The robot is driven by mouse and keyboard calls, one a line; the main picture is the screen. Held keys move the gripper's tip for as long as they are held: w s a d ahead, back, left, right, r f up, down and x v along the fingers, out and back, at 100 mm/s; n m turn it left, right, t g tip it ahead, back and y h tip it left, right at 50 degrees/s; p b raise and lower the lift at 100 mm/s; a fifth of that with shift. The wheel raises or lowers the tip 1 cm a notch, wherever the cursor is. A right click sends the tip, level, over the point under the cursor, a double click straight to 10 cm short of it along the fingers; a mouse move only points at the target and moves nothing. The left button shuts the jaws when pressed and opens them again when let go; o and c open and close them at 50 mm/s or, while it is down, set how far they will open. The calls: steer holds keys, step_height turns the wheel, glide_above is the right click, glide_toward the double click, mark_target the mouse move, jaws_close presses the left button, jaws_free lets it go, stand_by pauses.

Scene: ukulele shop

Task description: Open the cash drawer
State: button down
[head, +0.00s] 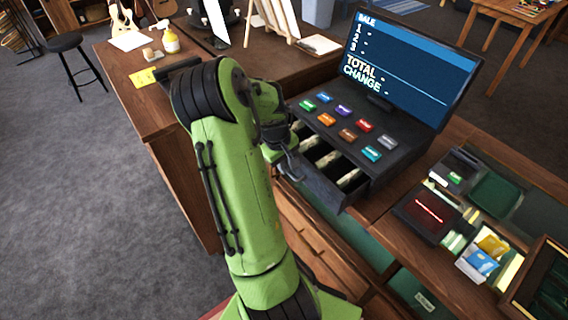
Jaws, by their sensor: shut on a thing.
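The black cash register (401,143) stands on the wooden counter, with several coloured keys on top and a screen (412,66) reading SALE, TOTAL and CHANGE. Its cash drawer (334,186) is pulled out from the front, and pale notes show in its compartments. My green arm reaches up from the bottom of the head view. My gripper (287,163) is at the left end of the drawer front, shut on it. The fingertips are small and partly hidden by the arm.
A card reader (427,214) and a card holder (481,262) are on the right counter. A yellow bottle (170,40) and papers are on the left counter. A stool (66,44) stands at the far left. Grey floor at the left is clear.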

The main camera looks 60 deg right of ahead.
steer(key=shift+w, duration=0.1)
steer(key=w+a, duration=0.4)
steer(key=a, duration=0.4)
steer(key=shift+w+a+b, duration=0.15)
steer(key=shift+a+b, duration=0.05)
steer(key=shift+b, duration=0.15)
steer(key=c, duration=1.2)
jaws_free()
step_height(320, 180, up, 16)
steer(key=w+a+p, duration=0.1)
steer(key=a+p, duration=0.1)
steer(key=shift+a+f, duration=0.2)
steer(key=shift+a, duration=0.1)
steer(key=shift+w, duration=0.1)
